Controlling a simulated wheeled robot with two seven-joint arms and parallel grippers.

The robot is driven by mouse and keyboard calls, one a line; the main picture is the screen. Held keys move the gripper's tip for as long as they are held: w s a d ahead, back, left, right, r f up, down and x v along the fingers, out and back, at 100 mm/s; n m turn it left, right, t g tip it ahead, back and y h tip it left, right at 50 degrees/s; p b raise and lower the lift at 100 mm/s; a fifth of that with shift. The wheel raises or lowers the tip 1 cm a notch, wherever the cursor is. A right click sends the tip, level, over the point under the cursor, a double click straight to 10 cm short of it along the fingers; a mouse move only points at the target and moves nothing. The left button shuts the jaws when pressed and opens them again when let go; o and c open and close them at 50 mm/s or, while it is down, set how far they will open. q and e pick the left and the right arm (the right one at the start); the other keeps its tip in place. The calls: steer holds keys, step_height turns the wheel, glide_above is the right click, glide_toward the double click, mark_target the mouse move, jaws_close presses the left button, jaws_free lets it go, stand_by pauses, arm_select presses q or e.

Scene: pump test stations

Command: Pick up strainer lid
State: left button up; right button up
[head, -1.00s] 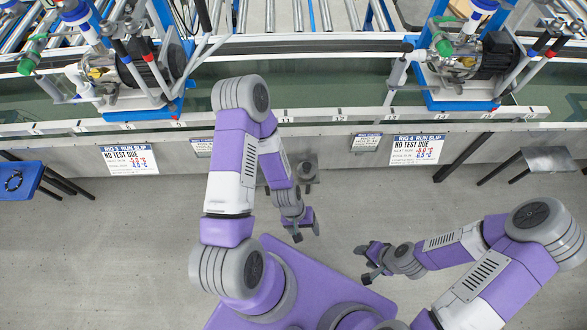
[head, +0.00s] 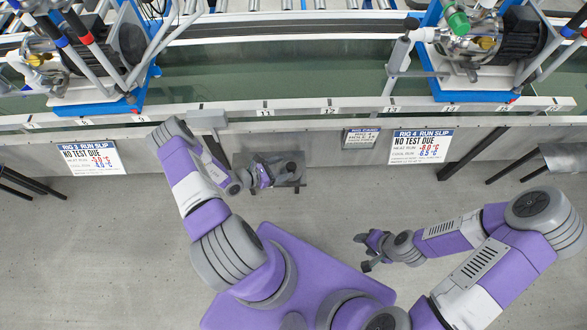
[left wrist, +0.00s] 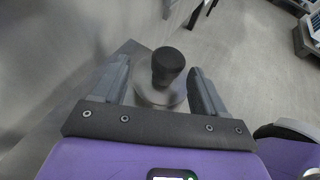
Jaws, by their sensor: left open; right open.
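The strainer lid, a grey disc (left wrist: 150,97) with a black knob (left wrist: 168,64) on top, sits on a small grey shelf (left wrist: 128,50) in the left wrist view. My left gripper (left wrist: 160,72) is open, with one finger on each side of the lid's knob; I cannot tell whether they touch it. In the head view the left gripper (head: 283,172) is over the shelf (head: 240,160) on the bench front, and the knob (head: 291,167) shows at its fingers. The gripper partly hides the lid there. My right gripper (head: 364,254) is open and empty above the floor.
Two pump rigs on blue frames stand on the bench, one at left (head: 100,75) and one at right (head: 480,60). Run slips (head: 92,157) and a small rig card (head: 361,138) hang on the bench front. A side stand (head: 565,157) is at right. The floor between is clear.

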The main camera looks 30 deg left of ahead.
mark_target(295, 165)
arm_select(q)
steer(key=shift+w+d+f, duration=0.15)
steer(key=shift+w+d, duration=0.15)
steer(key=shift+d, duration=0.1)
steer(key=x, duration=0.1)
steer(key=b+x, duration=0.1)
steer(key=x, duration=0.1)
steer(key=shift+w+d+b, duration=0.15)
steer(key=shift+d+b, duration=0.15)
steer(key=shift+d, duration=0.1)
steer(key=shift+w+d+f, duration=0.1)
steer(key=shift+w+d, duration=0.2)
steer(key=shift+w, duration=0.2)
steer(key=c, duration=0.8)
steer(key=shift+c, duration=0.4)
